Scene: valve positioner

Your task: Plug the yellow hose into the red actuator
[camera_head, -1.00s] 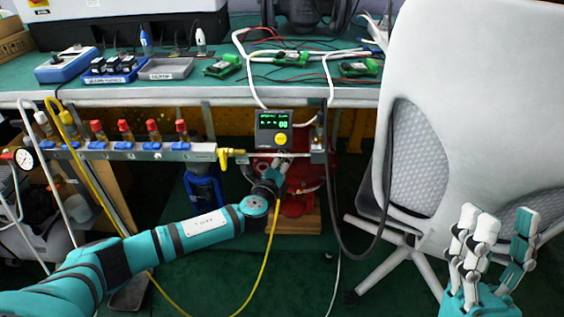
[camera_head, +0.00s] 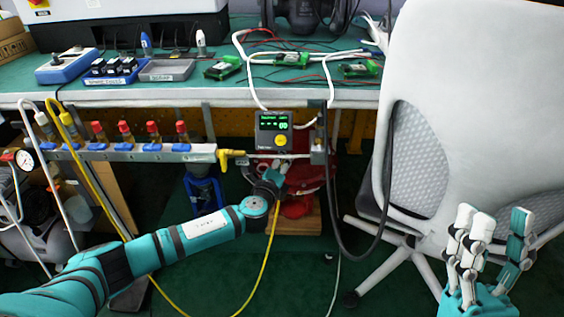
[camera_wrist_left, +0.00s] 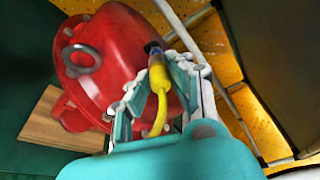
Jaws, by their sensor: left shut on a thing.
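The red actuator (camera_wrist_left: 110,55) fills the middle of the left wrist view; in the head view its red body (camera_head: 318,176) sits below the bench edge, partly hidden by my left arm. The yellow hose (camera_head: 264,262) runs from the manifold at left, loops low and rises to my left gripper (camera_head: 270,182). In the left wrist view my left gripper (camera_wrist_left: 148,88) is shut on the hose's yellow end (camera_wrist_left: 158,80). That end points at a dark fitting by the actuator; I cannot tell whether it is seated. My right gripper (camera_head: 490,250) is open and empty at lower right.
A positioner box with a green display (camera_head: 273,132) is above the actuator. A manifold rail (camera_head: 130,152) with several red-capped valves runs along the left. A white chair (camera_head: 465,110) blocks the right. A black cable (camera_head: 340,225) hangs beside the actuator.

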